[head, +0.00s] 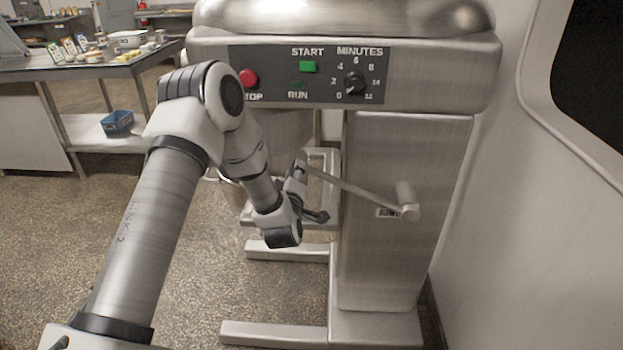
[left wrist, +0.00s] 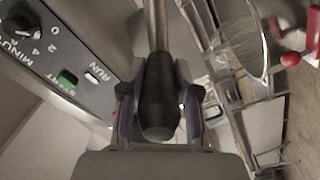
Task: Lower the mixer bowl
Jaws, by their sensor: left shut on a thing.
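The mixer (head: 400,210) stands in front of me, with its steel column at the right. A metal lever (head: 355,188) runs from a hub on the column up and left to my left gripper (head: 302,178). In the left wrist view, my left gripper (left wrist: 155,110) is shut on the lever's black handle grip (left wrist: 158,95), which lies between its two fingers. The mixer bowl (head: 292,132) shows partly under the mixer head, behind my left arm; most of it is hidden. My right gripper is not in view.
The control panel (head: 310,75) has a red stop button (head: 249,79), a green start button (head: 309,67) and a dial (head: 354,83). The mixer's base legs (head: 275,333) spread left on the floor. A work table (head: 85,68) stands back left. A wall is close at right.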

